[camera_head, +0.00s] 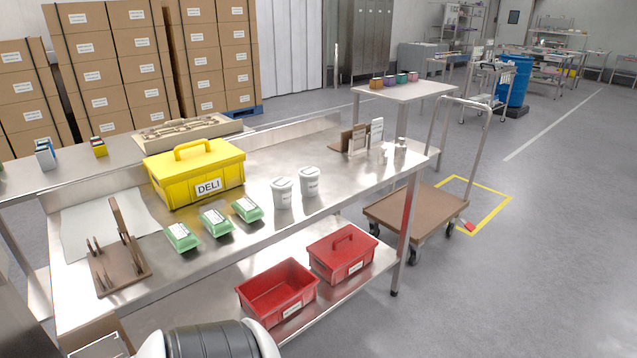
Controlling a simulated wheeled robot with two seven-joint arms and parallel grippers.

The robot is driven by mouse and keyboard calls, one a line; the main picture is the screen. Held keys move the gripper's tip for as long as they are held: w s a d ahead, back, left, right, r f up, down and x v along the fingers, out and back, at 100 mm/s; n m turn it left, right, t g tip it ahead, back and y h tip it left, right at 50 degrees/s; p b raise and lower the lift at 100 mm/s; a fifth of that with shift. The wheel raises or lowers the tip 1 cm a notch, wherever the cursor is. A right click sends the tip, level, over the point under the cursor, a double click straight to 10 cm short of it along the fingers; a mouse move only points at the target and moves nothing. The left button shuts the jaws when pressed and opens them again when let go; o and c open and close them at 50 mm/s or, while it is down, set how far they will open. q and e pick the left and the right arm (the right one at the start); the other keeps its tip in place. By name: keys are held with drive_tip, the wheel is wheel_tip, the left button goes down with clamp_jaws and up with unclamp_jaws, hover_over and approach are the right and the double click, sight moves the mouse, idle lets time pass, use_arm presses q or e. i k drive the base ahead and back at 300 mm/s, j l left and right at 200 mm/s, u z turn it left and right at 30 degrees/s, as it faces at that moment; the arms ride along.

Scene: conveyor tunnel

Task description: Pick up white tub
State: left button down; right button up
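Two white tubs stand upright side by side on the steel table, right of its middle. The nearer white tub (282,193) is on the left, and the other white tub (309,182) is just to its right and slightly farther back. Both have lids and small dark print on the front. Nothing is touching them from above. Neither of my grippers is in view. A dark and white rounded part at the bottom edge seems to be mine.
A yellow DELI box (195,172) and several green cartons (214,222) stand left of the tubs. A wooden rack (120,262) is at front left. Small stands (366,139) and a shaker (400,146) are at right. Red bins (278,294) sit on the lower shelf. Steel around the tubs is clear.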

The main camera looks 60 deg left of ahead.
sight(309, 178)
drive_tip(key=u, duration=2.1)
